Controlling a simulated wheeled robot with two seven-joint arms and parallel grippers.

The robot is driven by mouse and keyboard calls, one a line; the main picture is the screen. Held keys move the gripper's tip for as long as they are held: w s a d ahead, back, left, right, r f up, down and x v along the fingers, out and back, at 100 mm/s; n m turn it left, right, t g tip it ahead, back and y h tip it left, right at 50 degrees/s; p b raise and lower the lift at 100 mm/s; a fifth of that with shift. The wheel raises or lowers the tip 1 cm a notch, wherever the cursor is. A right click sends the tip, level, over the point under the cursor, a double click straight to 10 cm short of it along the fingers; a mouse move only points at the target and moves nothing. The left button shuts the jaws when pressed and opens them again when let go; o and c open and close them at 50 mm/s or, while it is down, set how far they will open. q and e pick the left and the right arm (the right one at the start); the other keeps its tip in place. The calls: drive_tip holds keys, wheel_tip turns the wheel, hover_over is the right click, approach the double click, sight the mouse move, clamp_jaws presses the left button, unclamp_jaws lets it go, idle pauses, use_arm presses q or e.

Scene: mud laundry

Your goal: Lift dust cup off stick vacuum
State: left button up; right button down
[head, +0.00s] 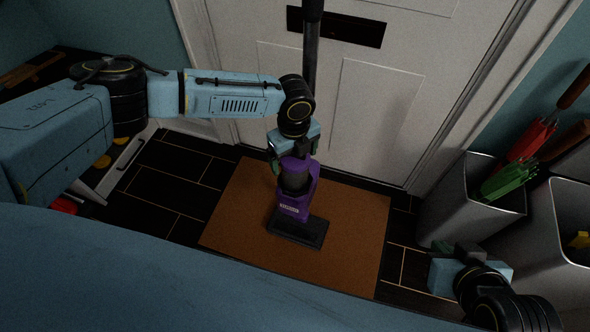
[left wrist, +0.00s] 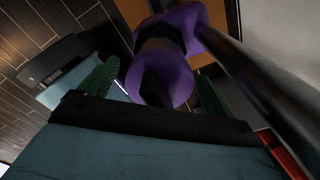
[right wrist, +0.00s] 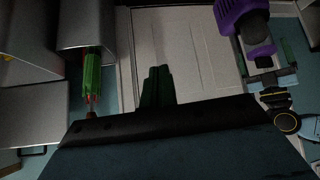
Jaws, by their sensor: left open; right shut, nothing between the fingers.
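The purple and black stick vacuum (head: 300,198) stands upright on the brown mat, its dark floor head (head: 297,231) at the bottom and its dark pole (head: 311,60) rising in front of the door. The dust cup (head: 295,180) appears to be the dark cylinder with a purple top; its exact outline is hard to tell. My left gripper (head: 296,158) is open just above it. In the left wrist view the purple rounded top (left wrist: 165,82) lies between the two green fingers. My right gripper (head: 441,248) is shut and empty, away to the right of the vacuum.
The brown mat (head: 235,215) lies on dark floor before a white door (head: 380,110). Grey bins (head: 465,205) with red and green umbrellas (head: 510,178) stand at the right, close to my right gripper. A light shelf or bench (head: 115,170) is at the left.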

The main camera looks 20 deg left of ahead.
use_arm(q)
drive_tip(key=shift+f, duration=0.35)
use_arm(e)
drive_tip(key=shift+w+a+r+t, duration=0.3)
drive_tip(key=shift+w+r+t, duration=0.2)
drive_tip(key=shift+w+t, duration=0.15)
use_arm(q)
drive_tip(key=c, duration=1.1)
use_arm(e)
drive_tip(key=shift+s, duration=0.1)
